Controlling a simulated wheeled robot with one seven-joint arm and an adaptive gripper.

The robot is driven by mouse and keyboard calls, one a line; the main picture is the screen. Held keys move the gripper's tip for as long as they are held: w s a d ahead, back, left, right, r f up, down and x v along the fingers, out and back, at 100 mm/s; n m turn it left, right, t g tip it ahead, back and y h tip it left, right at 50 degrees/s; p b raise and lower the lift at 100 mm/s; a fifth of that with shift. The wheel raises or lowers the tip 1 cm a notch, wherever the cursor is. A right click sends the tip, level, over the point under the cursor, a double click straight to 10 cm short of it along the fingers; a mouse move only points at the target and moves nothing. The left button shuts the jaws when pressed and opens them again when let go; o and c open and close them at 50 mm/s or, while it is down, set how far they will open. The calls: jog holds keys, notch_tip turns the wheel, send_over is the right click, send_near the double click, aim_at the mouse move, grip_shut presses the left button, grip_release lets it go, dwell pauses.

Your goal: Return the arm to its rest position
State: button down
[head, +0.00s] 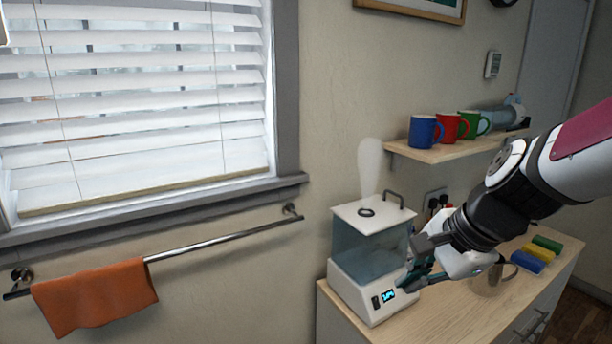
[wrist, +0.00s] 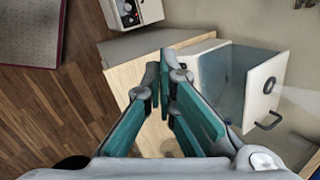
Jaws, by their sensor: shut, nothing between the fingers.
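My gripper (head: 408,278) is shut and empty. It is beside the front right of a white humidifier (head: 345,284), close to its lit blue display. I cannot tell whether it touches it. My arm reaches in from the right over the cabinet top. In the wrist view, the teal fingers of my gripper (wrist: 166,72) meet at their tips, and the humidifier (wrist: 221,80) is just beyond them at the right. White mist rises from the opening in the humidifier's lid.
The humidifier stands on a wooden cabinet top (head: 425,326). A grey mug (head: 487,283) is partly hidden below my arm. Several coloured blocks (head: 531,262) lie at the right. A wall shelf (head: 440,153) holds blue, red and green mugs. An orange towel (head: 95,297) hangs on a rail.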

jog(key=s+d+r+n+t+h, duration=0.1)
jog(key=s+r+n+h, duration=0.2)
jog(key=s+n, duration=1.1)
jog(key=v, duration=0.3)
jog(key=shift+r, duration=0.15)
jog(key=shift+w+d, duration=0.1)
